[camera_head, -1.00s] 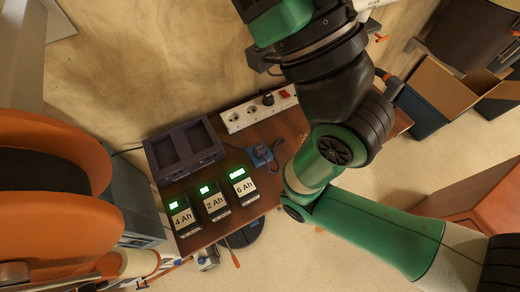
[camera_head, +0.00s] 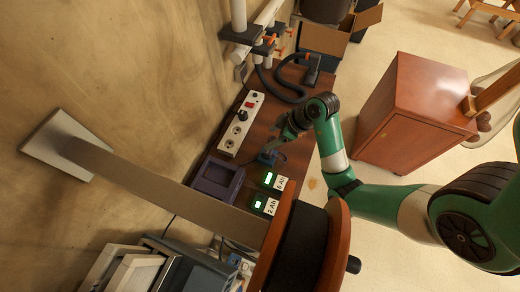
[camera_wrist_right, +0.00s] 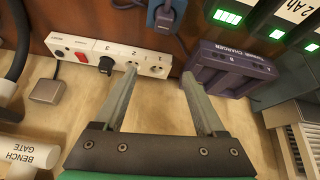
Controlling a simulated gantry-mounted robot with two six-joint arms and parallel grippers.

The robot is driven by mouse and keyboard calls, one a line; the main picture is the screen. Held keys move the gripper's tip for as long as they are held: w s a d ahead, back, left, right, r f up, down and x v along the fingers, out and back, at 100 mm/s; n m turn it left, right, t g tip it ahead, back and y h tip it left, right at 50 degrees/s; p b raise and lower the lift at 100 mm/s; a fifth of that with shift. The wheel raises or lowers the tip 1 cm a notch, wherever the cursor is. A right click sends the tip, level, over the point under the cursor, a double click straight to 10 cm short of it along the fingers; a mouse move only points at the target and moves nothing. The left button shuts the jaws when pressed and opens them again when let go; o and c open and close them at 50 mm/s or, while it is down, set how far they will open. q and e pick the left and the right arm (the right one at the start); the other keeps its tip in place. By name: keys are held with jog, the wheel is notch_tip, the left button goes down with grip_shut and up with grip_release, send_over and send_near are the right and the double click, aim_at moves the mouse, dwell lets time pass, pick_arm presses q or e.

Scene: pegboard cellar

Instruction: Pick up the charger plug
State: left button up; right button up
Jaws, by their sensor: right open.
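In the head view the charger plug (camera_head: 267,157) lies on the brown bench between the power strip and the batteries. In the right wrist view the charger plug (camera_wrist_right: 168,17) is at the top, beyond and apart from the fingertips. My right gripper (camera_head: 279,143) is above the bench close to the plug; its jaws (camera_wrist_right: 158,73) are open and empty, with the power strip's end in view between the tips. My left gripper is not in view.
The white power strip (camera_head: 240,124) holds a black plug. The purple charger (camera_head: 217,181) and lit batteries (camera_head: 269,180) stand nearby. A reel (camera_head: 302,245) on a wall post hides the bench's near end. A black hose (camera_head: 283,92) lies at the far end. A red-brown cabinet (camera_head: 415,112) stands right.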

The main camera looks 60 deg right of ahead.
aim_at(268, 152)
jog(key=shift+m+g, duration=0.7)
jog(key=shift+g, duration=0.1)
jog(key=f+b, duration=0.4)
jog(key=f, duration=0.1)
jog(key=f+b, duration=0.2)
jog(key=b, duration=0.1)
jog(key=shift+s+d+f, duration=0.3)
jog(key=shift+s+d, duration=0.05)
jog(key=shift+s, duration=0.05)
jog(key=shift+w, duration=0.1)
jog(key=b+x, duration=0.5)
jog(key=b, duration=0.1)
jog(key=shift+a+f, duration=0.1)
jog(key=shift+f, duration=0.1)
jog(key=shift+r, duration=0.2)
jog(key=shift+c, duration=0.3)
grip_shut()
